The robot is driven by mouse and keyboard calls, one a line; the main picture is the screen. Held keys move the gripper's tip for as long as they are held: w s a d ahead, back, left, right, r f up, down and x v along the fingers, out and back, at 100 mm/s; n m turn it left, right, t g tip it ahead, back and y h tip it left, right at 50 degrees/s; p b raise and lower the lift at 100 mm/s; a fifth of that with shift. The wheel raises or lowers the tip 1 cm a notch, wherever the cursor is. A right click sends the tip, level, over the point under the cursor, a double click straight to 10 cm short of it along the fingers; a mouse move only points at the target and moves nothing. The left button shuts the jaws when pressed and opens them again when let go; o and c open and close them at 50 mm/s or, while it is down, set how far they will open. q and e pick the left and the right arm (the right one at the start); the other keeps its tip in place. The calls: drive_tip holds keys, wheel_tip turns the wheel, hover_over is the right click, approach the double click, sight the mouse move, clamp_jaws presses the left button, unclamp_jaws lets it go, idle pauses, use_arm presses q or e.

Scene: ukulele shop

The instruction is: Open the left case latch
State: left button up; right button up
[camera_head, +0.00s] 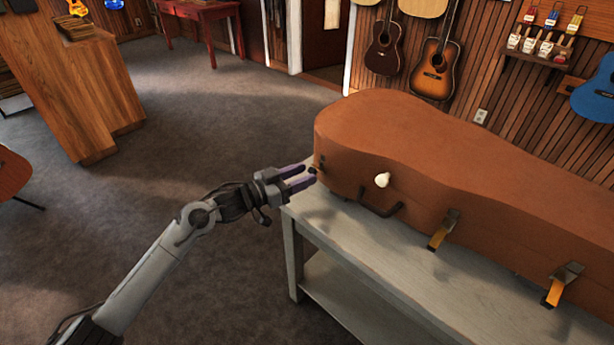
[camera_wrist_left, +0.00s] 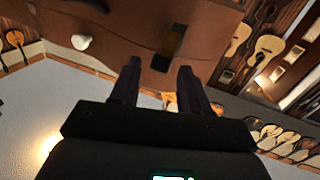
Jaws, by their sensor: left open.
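A brown guitar case (camera_head: 420,145) lies on a grey wooden bench. Its left latch (camera_head: 320,162) is a small dark piece at the case's left end, partly hidden by my fingers. In the left wrist view the latch (camera_wrist_left: 168,45) shows as a dark plate with a brassy part, just beyond the fingertips. I cannot tell whether it is open. My left gripper (camera_head: 307,176) is open and empty, with its fingertips close to the latch; contact is not clear. In the wrist view the gripper (camera_wrist_left: 160,70) straddles the latch's line. My right gripper is not in view.
A white knob (camera_head: 382,180) and a dark handle (camera_head: 380,204) are on the case's front. Two more latches, one mid-front (camera_head: 443,230) and one at right (camera_head: 562,285), have gold plates angled down. The bench (camera_head: 345,225) has bare top in front. Open carpet lies left.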

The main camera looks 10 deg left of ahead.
sight(320, 171)
use_arm(q)
drive_tip(key=shift+x, duration=0.95)
drive_tip(key=shift+c, duration=0.3)
clamp_jaws()
drive_tip(key=f+h+b, duration=0.1)
drive_tip(key=b, duration=0.1)
drive_tip(key=f+m+t+h+b, duration=0.1)
drive_tip(key=h+b, duration=0.1)
drive_tip(key=b, duration=0.1)
drive_tip(key=f+m+t+h+b, duration=0.1)
drive_tip(key=b, duration=0.2)
drive_tip(key=shift+s+a+f, duration=0.1)
drive_tip(key=shift+s+a, duration=0.1)
drive_tip(key=shift+s, duration=0.1)
drive_tip(key=shift+t+h+b, duration=0.3)
drive_tip(key=shift+h+b, duration=0.1)
drive_tip(key=shift+r, duration=0.2)
